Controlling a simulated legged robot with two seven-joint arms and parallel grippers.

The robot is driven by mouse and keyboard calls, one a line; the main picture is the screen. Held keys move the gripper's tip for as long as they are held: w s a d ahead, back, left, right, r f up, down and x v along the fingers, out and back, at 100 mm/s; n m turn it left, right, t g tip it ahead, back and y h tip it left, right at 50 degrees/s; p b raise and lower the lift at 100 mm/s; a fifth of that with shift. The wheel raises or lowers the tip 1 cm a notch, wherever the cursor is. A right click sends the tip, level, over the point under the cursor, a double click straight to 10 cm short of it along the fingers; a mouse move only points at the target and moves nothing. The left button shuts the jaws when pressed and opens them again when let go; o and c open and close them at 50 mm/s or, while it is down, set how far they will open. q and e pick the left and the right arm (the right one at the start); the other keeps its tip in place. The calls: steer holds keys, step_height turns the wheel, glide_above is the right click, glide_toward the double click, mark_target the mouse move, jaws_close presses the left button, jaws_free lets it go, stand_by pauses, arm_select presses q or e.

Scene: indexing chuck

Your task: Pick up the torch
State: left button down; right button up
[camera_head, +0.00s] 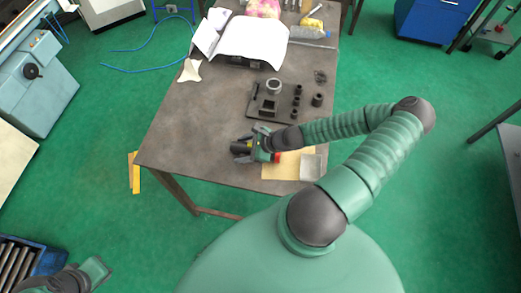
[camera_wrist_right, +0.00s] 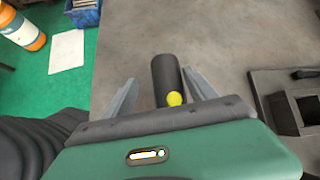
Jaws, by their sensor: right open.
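The torch is a short black cylinder with a yellow end. In the right wrist view the torch (camera_wrist_right: 165,78) lies on the table between the two spread fingers of my right gripper (camera_wrist_right: 162,97), with its yellow end towards the palm. A gap shows between it and the fingers. In the head view my right gripper (camera_head: 243,148) is low over the front left of the table, open around the torch (camera_head: 239,148), which is partly hidden. My left gripper (camera_head: 92,274) is at the bottom left, off the table; its fingers are not clear.
A black fixture plate (camera_head: 256,108) with a ring and several small parts lies behind my right gripper. A yellow sheet (camera_head: 271,171) and a grey square piece (camera_head: 311,168) lie to its right. Papers (camera_head: 255,38) and a clear bottle (camera_head: 308,32) are farther back. The table's left side is clear.

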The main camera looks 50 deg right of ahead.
steer(key=shift+w+a+f, duration=0.25)
steer(key=shift+w+f, duration=0.25)
steer(key=shift+f, duration=0.05)
steer(key=shift+d+f, duration=0.2)
steer(key=shift+d, duration=0.35)
steer(key=shift+c, duration=0.4)
steer(key=shift+d, duration=0.35)
steer(key=c, duration=0.5)
steer(key=shift+a, duration=0.4)
steer(key=c, duration=0.7)
arm_select(q)
steer(key=shift+w+d, duration=0.15)
arm_select(e)
steer(key=shift+a+r, duration=0.1)
steer(key=shift+r, duration=0.05)
